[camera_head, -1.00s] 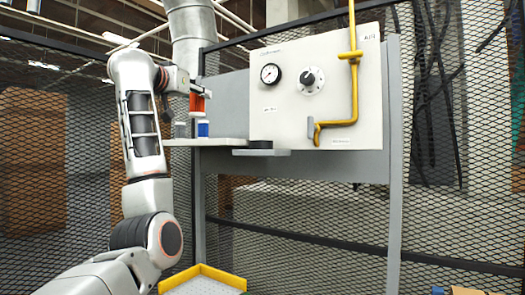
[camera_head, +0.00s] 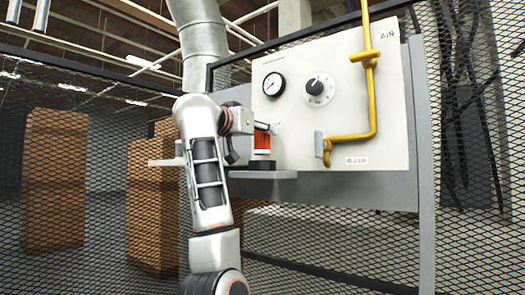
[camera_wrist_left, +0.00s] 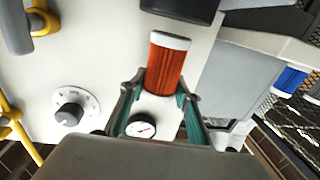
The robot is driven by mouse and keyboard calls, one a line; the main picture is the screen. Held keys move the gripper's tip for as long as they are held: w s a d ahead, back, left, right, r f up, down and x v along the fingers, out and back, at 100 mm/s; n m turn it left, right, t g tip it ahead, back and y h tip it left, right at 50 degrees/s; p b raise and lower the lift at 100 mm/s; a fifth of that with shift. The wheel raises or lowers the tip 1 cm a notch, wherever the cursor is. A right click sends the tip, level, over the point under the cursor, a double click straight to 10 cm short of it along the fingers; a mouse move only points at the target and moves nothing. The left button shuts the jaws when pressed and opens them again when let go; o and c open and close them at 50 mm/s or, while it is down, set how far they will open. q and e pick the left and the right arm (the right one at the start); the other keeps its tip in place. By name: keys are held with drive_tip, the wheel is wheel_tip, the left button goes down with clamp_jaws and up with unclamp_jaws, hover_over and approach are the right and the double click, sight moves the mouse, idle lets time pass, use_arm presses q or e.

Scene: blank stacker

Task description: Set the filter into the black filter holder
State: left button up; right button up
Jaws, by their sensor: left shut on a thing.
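The orange filter (camera_head: 262,141) with white end caps is upright just above the black filter holder (camera_head: 262,165) on the shelf. My left gripper (camera_head: 262,127) is shut on the upper part of the filter. In the left wrist view, the teal fingers (camera_wrist_left: 160,103) grip the filter (camera_wrist_left: 166,68) on both sides. Its free white end points to the black holder (camera_wrist_left: 182,10) at the top of that picture. The inside of the holder is hidden. My right gripper is not in view.
A blue filter (camera_wrist_left: 290,79) stands off to the side in the left wrist view. The white panel (camera_head: 388,120) behind carries a gauge (camera_head: 273,84), a knob (camera_head: 319,89) and a yellow pipe (camera_head: 370,90). The grey shelf (camera_head: 288,174) projects below the panel.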

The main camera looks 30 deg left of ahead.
sight(258, 146)
use_arm(q)
wheel_tip(258, 146, down, 4)
drive_tip(key=shift+w+f, duration=0.1)
drive_tip(key=shift+f, duration=0.15)
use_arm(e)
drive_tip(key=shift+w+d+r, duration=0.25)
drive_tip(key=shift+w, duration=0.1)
use_arm(q)
drive_tip(key=shift+d, duration=0.1)
drive_tip(key=shift+f, duration=0.1)
drive_tip(key=o, duration=1.1)
drive_tip(key=shift+o, duration=0.2)
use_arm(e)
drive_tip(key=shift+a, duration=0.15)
